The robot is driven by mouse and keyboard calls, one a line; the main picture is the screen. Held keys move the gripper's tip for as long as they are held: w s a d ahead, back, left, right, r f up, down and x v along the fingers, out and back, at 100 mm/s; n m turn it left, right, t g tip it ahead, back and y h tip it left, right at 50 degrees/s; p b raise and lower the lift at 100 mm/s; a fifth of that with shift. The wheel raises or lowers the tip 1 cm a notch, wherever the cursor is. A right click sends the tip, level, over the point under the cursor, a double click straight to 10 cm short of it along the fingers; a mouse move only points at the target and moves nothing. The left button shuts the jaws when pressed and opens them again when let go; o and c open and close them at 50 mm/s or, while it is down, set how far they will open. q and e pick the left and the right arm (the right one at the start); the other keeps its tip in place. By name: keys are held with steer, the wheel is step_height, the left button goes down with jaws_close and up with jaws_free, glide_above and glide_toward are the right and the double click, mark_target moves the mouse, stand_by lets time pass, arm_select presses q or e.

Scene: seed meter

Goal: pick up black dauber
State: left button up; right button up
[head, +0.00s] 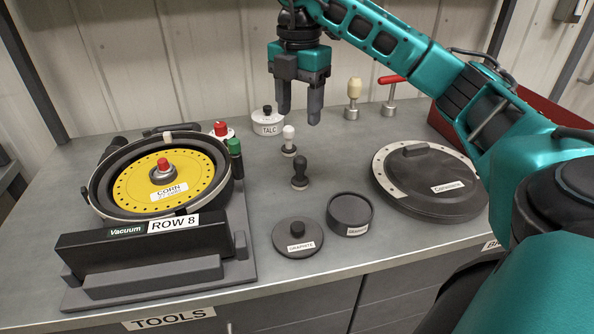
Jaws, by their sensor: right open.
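The black dauber (300,173) stands upright on the grey bench, near the middle of the head view. It has a dark rounded knob on a narrow neck and a wider foot. A similar dauber with a white knob (289,140) stands just behind it. My right gripper (299,112) is open, with its fingers pointing down. It hangs above the back of the bench, behind and above both daubers, and holds nothing. My left gripper is not in the view.
The seed meter with its yellow corn disc (188,200) stands at left. A graphite lid (297,240) and a dark open tub (350,213) lie in front. A large dark round cover (432,180) is at right, and a talc pot (267,122) is behind.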

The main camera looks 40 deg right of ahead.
steer(key=b, duration=0.2)
glide_above(300, 157)
step_height(300, 157, down, 6)
steer(key=shift+f, duration=0.1)
step_height(300, 157, down, 6)
steer(key=shift+s+r, duration=0.1)
steer(key=shift+r, duration=0.15)
steer(key=shift+f, duration=0.25)
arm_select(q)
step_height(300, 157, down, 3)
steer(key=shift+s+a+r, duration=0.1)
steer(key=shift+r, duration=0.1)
arm_select(e)
steer(key=c, duration=0.5)
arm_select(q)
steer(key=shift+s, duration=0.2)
arm_select(e)
jaws_close()
